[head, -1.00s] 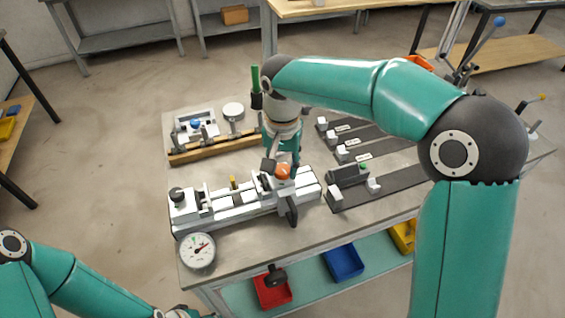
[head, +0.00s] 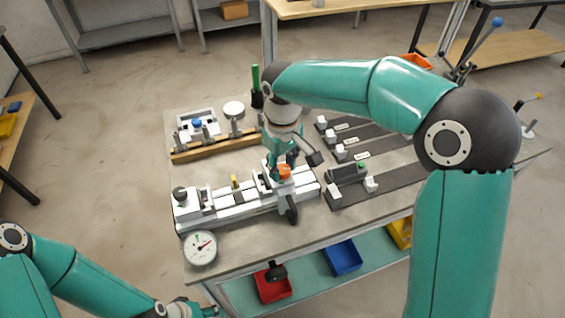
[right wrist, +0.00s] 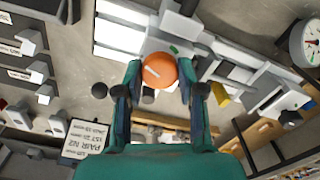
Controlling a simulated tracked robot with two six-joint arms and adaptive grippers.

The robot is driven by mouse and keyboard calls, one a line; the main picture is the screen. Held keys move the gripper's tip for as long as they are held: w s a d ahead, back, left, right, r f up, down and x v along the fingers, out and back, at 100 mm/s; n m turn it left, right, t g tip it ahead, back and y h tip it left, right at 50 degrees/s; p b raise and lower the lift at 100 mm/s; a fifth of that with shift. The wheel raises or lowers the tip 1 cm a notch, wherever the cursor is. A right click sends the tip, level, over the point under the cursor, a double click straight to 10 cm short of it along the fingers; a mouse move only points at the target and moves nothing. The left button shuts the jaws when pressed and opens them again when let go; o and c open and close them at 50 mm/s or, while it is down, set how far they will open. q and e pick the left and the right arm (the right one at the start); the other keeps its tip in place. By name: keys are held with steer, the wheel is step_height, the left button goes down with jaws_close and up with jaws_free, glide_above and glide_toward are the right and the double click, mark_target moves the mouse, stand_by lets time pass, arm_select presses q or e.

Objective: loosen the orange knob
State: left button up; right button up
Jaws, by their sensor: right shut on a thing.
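The orange knob (head: 284,171) sits on top of the white frame jig (head: 245,208), toward its right end. In the right wrist view the knob (right wrist: 159,70) is round with a pale line on its face, and it lies between the fingertips. My right gripper (head: 281,170) reaches down from above and is shut on the knob. In the right wrist view its two fingers (right wrist: 160,92) stand on either side of it. A black lever (head: 292,213) hangs at the jig's front just below the knob. My left gripper (head: 190,311) is at the bottom edge, mostly cut off.
A dial gauge (head: 200,249) lies at the table's front left corner. A wooden rack (head: 215,148) stands behind the jig. Dark rails with white blocks (head: 345,176) lie to the right. Red (head: 272,288) and blue (head: 343,258) bins sit on the shelf below.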

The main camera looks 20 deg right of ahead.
mark_target(283, 168)
steer(key=shift+w+n+p, duration=0.1)
steer(key=shift+n+p, duration=0.2)
steer(key=shift+n, duration=1.3)
steer(key=o, duration=1.1)
steer(key=shift+o, duration=0.2)
step_height(283, 168, up, 12)
steer(key=shift+f, duration=0.1)
